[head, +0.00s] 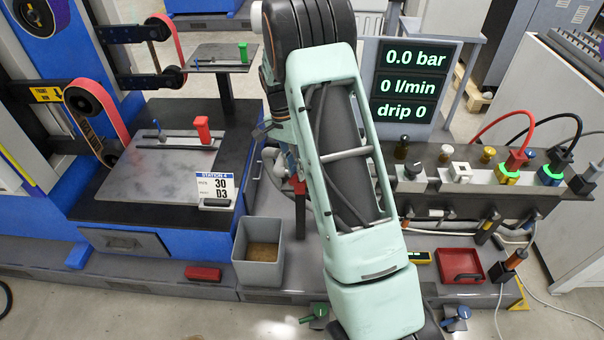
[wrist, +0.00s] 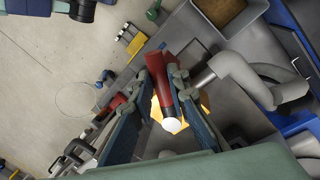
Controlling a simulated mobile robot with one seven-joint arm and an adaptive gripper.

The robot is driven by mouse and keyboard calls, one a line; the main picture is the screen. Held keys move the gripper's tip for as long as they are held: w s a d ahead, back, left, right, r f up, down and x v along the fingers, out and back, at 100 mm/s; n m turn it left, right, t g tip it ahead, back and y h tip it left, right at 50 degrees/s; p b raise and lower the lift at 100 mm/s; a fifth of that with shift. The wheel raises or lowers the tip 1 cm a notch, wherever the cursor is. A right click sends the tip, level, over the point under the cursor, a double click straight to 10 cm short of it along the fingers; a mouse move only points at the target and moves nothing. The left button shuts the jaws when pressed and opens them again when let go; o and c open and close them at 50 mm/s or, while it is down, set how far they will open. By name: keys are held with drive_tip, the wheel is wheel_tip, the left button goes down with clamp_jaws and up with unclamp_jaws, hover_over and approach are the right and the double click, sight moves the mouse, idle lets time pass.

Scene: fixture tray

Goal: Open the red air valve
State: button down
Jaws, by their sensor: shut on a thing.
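The red valve handle (wrist: 157,68) shows in the wrist view between the two fingers of my gripper (wrist: 162,77). The fingers are shut on it, one on each side. A rounded white end (wrist: 171,125) shows just below the handle. In the head view only a small red part (head: 298,186) shows beside my arm, which hides most of the valve and my gripper. A thick grey pipe (wrist: 240,75) bends close to the right finger in the wrist view. The display panel (head: 408,85) reads 0.0 bar, 0 l/min and drip 0.
A grey bin (head: 258,225) with a brown bottom stands left of my arm. A red tray (head: 460,264) lies at the right. Red and black cables rise from lit connectors (head: 507,173) on the right bench. A plate bearing a Station 4 sign (head: 215,188) is at the left.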

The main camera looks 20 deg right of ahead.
drive_tip(key=w+m, duration=0.1)
drive_tip(key=m, duration=0.1)
drive_tip(key=w+m, duration=0.1)
drive_tip(key=shift+w+a+m+y, duration=0.15)
drive_tip(key=shift+a+m+y, duration=0.15)
drive_tip(key=shift+a+m, duration=0.1)
drive_tip(key=w+m, duration=0.1)
drive_tip(key=m, duration=0.1)
drive_tip(key=shift+w+m+y, duration=0.3)
drive_tip(key=shift+w+d+m+y+p, duration=0.1)
drive_tip(key=shift+w+m+y+p, duration=0.1)
drive_tip(key=shift+w+m, duration=0.45)
drive_tip(key=shift+w+d+m+y+p, duration=0.1)
drive_tip(key=shift+w+m+p, duration=0.15)
drive_tip(key=shift+m, duration=0.75)
drive_tip(key=shift+w+d+m+y+p, duration=0.1)
drive_tip(key=shift+w+m+p, duration=0.1)
drive_tip(key=shift+w+m, duration=0.45)
drive_tip(key=shift+s+m, duration=0.15)
drive_tip(key=shift+m, duration=0.15)
drive_tip(key=c, duration=1.8)
unclamp_jaws()
drive_tip(key=shift+c, duration=0.2)
wheel_tip(320, 180, up, 12)
drive_tip(key=w+d, duration=0.1)
drive_tip(key=w, duration=0.1)
